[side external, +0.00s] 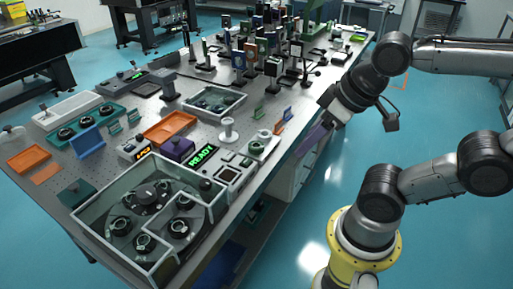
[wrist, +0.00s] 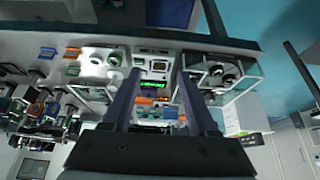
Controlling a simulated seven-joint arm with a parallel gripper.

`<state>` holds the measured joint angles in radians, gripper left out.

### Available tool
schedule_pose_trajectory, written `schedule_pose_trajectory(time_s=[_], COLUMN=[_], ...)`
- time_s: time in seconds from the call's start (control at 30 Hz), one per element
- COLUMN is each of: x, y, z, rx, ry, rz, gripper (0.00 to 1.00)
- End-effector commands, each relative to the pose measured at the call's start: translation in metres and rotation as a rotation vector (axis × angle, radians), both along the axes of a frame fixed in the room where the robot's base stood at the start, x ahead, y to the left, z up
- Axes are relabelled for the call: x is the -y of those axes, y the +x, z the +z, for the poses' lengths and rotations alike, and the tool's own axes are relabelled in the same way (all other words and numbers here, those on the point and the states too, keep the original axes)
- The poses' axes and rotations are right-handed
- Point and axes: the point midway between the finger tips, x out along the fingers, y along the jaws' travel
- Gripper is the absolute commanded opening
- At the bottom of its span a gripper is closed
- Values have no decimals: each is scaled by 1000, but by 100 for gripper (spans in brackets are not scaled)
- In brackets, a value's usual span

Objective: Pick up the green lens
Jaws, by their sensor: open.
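I cannot single out the green lens with certainty. A small round piece with a greenish rim (side external: 278,140) sits at the table's near right edge in the side view, beside a white dish (side external: 258,149). Small green plates (side external: 114,127) stand farther left, near a teal tray (side external: 48,140) of black round mounts. My gripper (side external: 309,145) is off the table's right edge, with a purple finger visible. In the wrist view my gripper (wrist: 158,76) has its two fingers wide apart with nothing held between them; the bench shows beyond them.
A glass-walled box (side external: 110,232) with black round mounts fills the near end of the optical table. A green READY display (side external: 202,155), orange trays (side external: 170,127) and a white spool-shaped stand (side external: 229,131) are mid-table. Many upright optic posts (side external: 240,62) crowd the far end.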

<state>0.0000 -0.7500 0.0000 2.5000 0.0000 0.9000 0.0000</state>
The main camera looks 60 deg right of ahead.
Motion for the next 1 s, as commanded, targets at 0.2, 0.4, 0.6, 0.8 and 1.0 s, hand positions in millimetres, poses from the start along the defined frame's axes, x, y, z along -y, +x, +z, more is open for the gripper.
schedule_pose_trajectory(time_s=[0.2,0.4,0.6,0.8,1.0], x=[0,0,0,1,13], y=[0,0,-1,15,59], z=[0,0,0,26,50], rx=[0,0,-7,1,-60], ry=[0,0,35,148,260], rz=[0,0,-65,-280,-579], gripper=[96,96,96,96,96])
